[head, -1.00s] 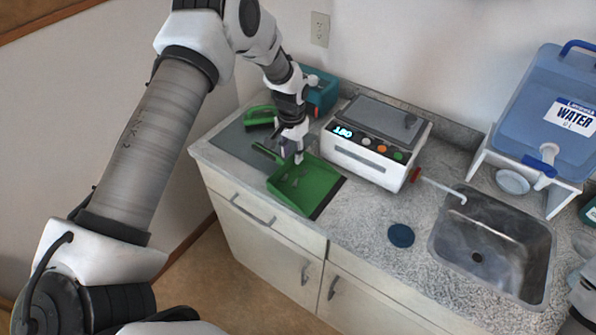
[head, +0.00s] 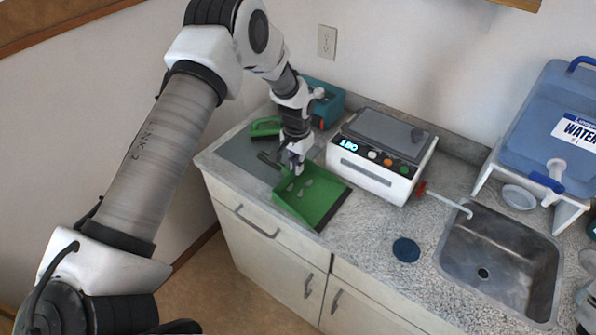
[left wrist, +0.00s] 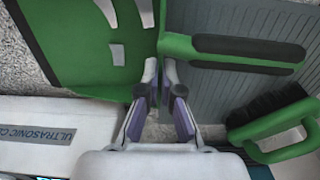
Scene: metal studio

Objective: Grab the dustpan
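The green dustpan (head: 318,205) lies on the counter, its pan toward the front right and its dark-gripped handle toward the back left. In the left wrist view its pan (left wrist: 85,60) fills the upper left and its handle (left wrist: 245,49) runs right. My left gripper (head: 292,167) is above the place where pan and handle meet. In the left wrist view its two purple-padded fingers (left wrist: 160,75) stand apart with a gap between them. The fingertips overlap the green neck in the picture; I cannot tell whether they touch it.
A green brush (head: 265,127) lies behind the handle, on a grey mat (head: 235,150). The white ultrasonic cleaner (head: 375,160) stands close to the right of the dustpan. A teal box (head: 325,100) is behind. A blue disc (head: 406,250) and the sink (head: 500,262) are farther right.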

